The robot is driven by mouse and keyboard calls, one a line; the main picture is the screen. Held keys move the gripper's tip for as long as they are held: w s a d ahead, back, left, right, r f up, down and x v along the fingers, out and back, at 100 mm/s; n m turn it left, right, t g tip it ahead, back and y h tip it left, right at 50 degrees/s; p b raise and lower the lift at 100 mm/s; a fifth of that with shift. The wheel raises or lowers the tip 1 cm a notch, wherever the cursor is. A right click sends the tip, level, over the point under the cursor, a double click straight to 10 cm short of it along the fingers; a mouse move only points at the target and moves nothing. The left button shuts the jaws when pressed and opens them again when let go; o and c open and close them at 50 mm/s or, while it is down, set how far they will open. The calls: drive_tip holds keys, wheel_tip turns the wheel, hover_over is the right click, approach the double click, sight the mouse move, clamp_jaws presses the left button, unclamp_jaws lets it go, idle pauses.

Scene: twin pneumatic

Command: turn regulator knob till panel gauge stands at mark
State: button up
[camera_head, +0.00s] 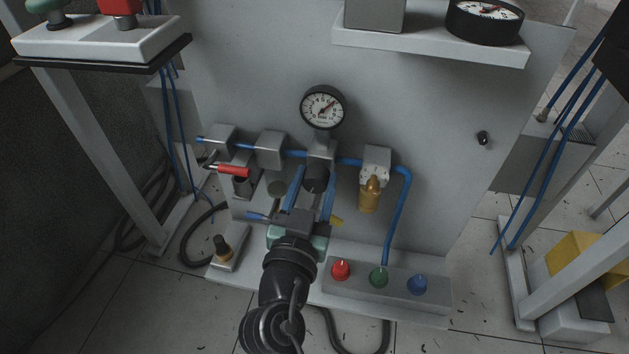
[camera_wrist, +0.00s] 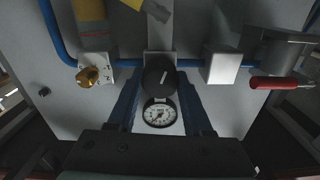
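The panel gauge (camera_head: 323,107) is a round white dial with a black rim, above the regulator on the grey panel. A reddish line shows at its upper right; needle and mark are too small to separate surely. In the wrist view the gauge (camera_wrist: 159,113) shows below the knob. The regulator knob (camera_head: 316,181) is black; in the wrist view the knob (camera_wrist: 160,76) has a white line, slanted. My gripper (camera_head: 315,174) has its two blue fingers either side of the knob, seemingly with narrow gaps. It is open in the wrist view (camera_wrist: 160,90); contact cannot be told.
A red-handled valve (camera_head: 234,171) is left of the regulator, a brass fitting (camera_head: 370,194) right. Blue tubing (camera_head: 402,215) runs down the right. Below are red (camera_head: 341,270), green (camera_head: 378,277) and blue (camera_head: 417,284) knobs. Another gauge (camera_head: 485,18) sits on the upper shelf.

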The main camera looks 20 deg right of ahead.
clamp_jaws()
drive_tip(key=n+p, duration=0.1)
drive_tip(key=n, duration=0.3)
drive_tip(key=n+p, duration=0.2)
drive_tip(key=n, duration=0.2)
drive_tip(key=shift+a+n, duration=0.1)
drive_tip(key=shift+n, duration=0.2)
drive_tip(key=n+p, duration=0.1)
drive_tip(key=n, duration=0.2)
drive_tip(key=shift+f+n+p, duration=0.1)
drive_tip(key=shift+n+p, duration=0.6)
drive_tip(key=shift+n, duration=1.1)
